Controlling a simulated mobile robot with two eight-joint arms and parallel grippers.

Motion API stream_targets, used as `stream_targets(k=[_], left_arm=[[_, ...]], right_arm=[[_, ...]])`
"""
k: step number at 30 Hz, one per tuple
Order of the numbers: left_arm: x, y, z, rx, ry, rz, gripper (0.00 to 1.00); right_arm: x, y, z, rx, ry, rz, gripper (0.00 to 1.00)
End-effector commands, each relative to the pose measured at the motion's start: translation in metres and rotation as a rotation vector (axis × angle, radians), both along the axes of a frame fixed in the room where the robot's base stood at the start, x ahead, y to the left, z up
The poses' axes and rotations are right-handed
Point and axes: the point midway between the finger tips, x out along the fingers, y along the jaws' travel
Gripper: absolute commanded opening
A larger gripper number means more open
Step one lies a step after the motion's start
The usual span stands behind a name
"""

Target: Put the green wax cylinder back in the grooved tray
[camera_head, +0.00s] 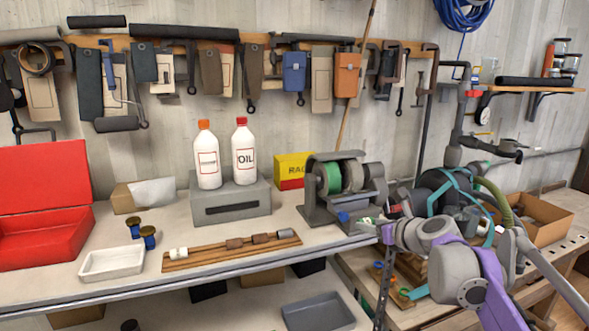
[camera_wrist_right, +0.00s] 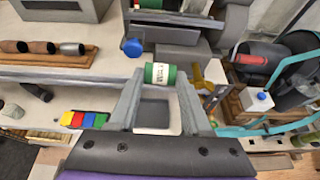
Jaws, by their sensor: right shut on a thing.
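The green wax cylinder (camera_wrist_right: 160,75) has a white label and sits between the fingertips of my right gripper (camera_wrist_right: 158,82), which is shut on it. In the head view my right gripper (camera_head: 368,223) is at the right part of the bench, in front of the grey grinder-like machine; the cylinder is small and hard to make out there. The grooved tray (camera_head: 240,254) is a long wooden rack on the bench, left of the gripper. My left gripper is not in view.
The grey machine (camera_head: 318,212) with reels stands close behind the gripper. Two bottles stand on a grey box (camera_head: 230,205) behind the tray. A white dish (camera_head: 112,263) and a red toolbox (camera_head: 45,240) are at the left. A blue-capped item (camera_wrist_right: 133,47) is near the cylinder.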

Motion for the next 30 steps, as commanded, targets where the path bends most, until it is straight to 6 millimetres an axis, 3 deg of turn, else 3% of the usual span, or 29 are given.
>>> stream_targets(k=[1, 8, 12, 18, 24, 30], left_arm=[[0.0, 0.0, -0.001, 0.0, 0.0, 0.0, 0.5], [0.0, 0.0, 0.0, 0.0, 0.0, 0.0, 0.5], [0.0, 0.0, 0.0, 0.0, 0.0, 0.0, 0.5], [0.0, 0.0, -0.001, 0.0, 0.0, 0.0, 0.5], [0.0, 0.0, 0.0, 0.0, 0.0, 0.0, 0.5], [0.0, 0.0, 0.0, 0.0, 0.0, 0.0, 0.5]], right_arm=[[0.0, 0.0, -0.02, 0.0, 0.0, -0.002, 0.0], [-0.01, -0.001, -0.102, -0.001, 0.001, -0.009, 0.0], [-0.029, 0.001, -0.156, -0.001, 0.001, -0.016, 0.0], [-0.068, 0.006, -0.217, 0.0, 0.0, -0.025, 0.0], [-0.099, 0.01, -0.25, -0.001, 0.0, -0.03, 0.0], [-0.11, 0.012, -0.26, 0.0, 0.0, -0.032, 0.0]])
